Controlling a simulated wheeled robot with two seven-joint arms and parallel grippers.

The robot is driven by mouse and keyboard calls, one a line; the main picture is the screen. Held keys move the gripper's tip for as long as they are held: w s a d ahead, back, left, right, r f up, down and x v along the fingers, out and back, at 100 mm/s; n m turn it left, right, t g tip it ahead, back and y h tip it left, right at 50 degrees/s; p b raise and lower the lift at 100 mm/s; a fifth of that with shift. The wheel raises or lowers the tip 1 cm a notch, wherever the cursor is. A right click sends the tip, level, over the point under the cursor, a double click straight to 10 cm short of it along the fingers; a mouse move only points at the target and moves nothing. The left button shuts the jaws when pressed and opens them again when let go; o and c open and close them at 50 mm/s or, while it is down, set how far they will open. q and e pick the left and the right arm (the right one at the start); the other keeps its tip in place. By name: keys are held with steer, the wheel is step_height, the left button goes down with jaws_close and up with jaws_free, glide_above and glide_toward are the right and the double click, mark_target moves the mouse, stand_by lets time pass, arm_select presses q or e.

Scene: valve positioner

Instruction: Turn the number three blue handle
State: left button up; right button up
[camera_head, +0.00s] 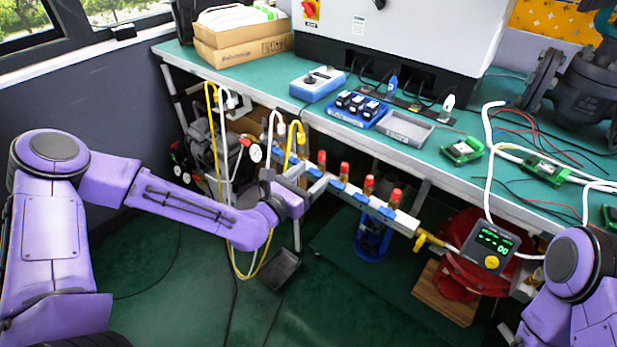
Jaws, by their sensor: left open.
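A metal manifold bar (405,222) runs along the front of the bench, below its edge. It carries several blue handles in a row, each beside an upright fitting with a red cap (369,182). Blue handles show in the middle (362,196) and toward the right end (387,211) of the row. No numbers on them are readable. My left gripper (312,184) is open at the left end of the row, close to the leftmost fittings and partly covering them. Whether it touches a handle cannot be told. My right arm shows at the lower right; its gripper is not visible.
The green bench (260,75) above holds a blue device (317,84), a blue tray (355,110) and a grey tray (404,128). A digital gauge (489,245) is at the manifold's right. Yellow and white hoses hang left of my gripper. Floor in front is mostly clear.

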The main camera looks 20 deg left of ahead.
arm_select(q)
steer(key=c, duration=1.1)
steer(key=shift+o, duration=0.2)
steer(key=shift+m, duration=0.3)
steer(key=m, duration=0.3)
steer(key=shift+m+b, duration=0.3)
steer(key=shift+b, duration=0.1)
steer(key=m, duration=0.4)
steer(key=shift+m, duration=0.3)
steer(key=m, duration=0.4)
steer(key=shift+f+b, duration=0.1)
steer(key=shift+b, duration=0.3)
steer(key=shift+m, duration=2.5)
